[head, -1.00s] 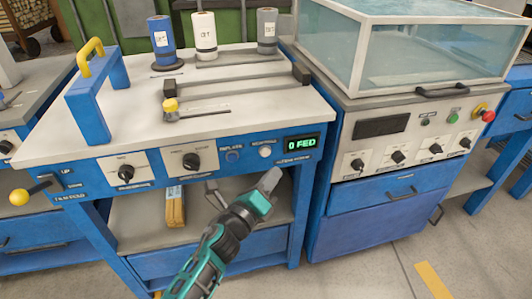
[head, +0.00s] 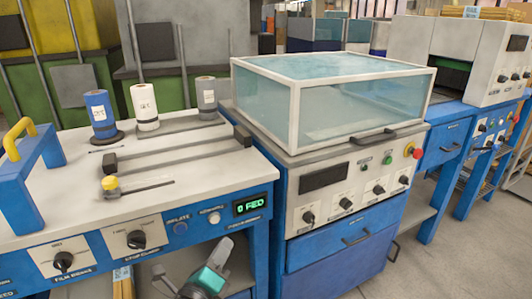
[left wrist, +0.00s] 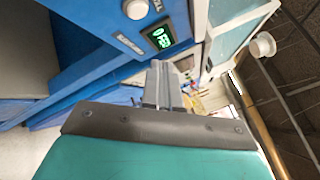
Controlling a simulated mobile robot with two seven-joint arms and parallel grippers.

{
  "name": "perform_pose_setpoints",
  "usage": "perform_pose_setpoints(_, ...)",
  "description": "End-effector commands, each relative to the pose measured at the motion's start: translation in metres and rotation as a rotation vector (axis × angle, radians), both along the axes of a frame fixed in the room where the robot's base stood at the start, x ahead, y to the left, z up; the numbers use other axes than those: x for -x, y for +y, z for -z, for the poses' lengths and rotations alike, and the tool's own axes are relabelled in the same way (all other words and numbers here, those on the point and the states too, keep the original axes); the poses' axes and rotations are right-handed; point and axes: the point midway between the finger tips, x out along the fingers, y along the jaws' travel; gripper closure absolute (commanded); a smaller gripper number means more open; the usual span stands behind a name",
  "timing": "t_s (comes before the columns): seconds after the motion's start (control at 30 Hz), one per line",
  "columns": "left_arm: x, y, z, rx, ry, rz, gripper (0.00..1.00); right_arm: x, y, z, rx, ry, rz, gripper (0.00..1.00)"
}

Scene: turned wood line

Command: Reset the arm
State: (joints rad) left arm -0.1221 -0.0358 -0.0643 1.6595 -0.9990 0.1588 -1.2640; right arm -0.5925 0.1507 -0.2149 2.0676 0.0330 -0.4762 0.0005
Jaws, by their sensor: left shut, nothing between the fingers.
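My left gripper (head: 221,254) shows at the bottom of the head view, in front of the blue machine's (head: 150,252) front panel and below its green display (head: 250,205). Its fingers are together and hold nothing. In the left wrist view the closed fingers (left wrist: 160,75) point toward the same panel, just below the display (left wrist: 159,38), with a knob (left wrist: 136,9) beside it. I cannot tell the exact gap between fingers and panel. My right gripper is in neither view.
Blue, white and grey spools (head: 145,106) stand on the machine's top near a blue arch with a yellow handle (head: 17,138). To the right is a cabinet with a glass cover (head: 350,110) and a red button (head: 417,153). Open floor (head: 445,255) lies at the lower right.

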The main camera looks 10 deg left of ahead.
Motion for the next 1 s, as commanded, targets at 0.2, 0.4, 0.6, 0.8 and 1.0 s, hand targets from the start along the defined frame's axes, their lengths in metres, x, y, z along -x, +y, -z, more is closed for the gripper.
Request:
perform_pose_setpoints(0.2,0.049,0.023,0.0,0.578,0.237,-0.091,1.0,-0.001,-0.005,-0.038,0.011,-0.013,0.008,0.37)
perform_pose_setpoints(0.4,0.121,0.032,0.015,1.339,0.534,-0.29,1.0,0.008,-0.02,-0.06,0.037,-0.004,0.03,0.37)
perform_pose_setpoints(0.6,0.178,0.024,0.024,1.855,0.724,-0.506,1.0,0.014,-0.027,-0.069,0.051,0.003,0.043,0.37)
perform_pose_setpoints(0.8,0.197,0.018,0.029,2.027,0.781,-0.595,1.0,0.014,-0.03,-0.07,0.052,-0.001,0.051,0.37)
perform_pose_setpoints(1.0,0.197,0.018,0.03,2.03,0.78,-0.596,1.0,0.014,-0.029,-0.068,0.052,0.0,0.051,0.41)
